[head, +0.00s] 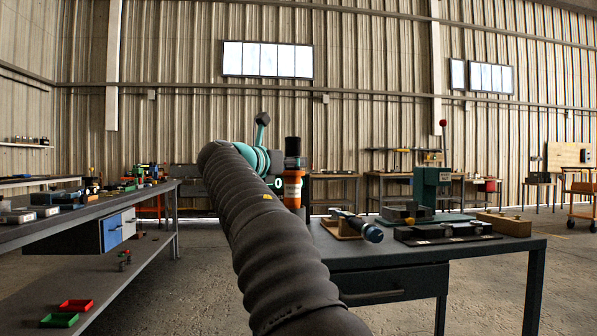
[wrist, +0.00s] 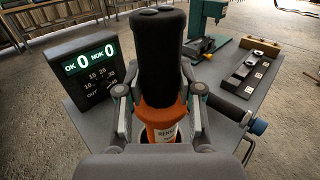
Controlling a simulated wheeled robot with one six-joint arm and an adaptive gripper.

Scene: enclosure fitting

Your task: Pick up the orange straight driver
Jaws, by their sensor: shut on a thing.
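The orange straight driver (head: 292,188) stands upright, with a black upper part and an orange body carrying a white label. It also fills the middle of the wrist view (wrist: 162,118). The driver's lower end is hidden, by my arm in the head view and by my gripper in the wrist view. I cannot tell whether it still rests in a holder.
A counter display (wrist: 88,70) stands close left of the driver. A dark tool with a blue end (head: 372,234) lies in a wooden cradle to the right. Behind are a green press (head: 431,187), black fixtures (head: 440,232) and a wooden block (head: 505,224). A cluttered bench (head: 80,222) stands left.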

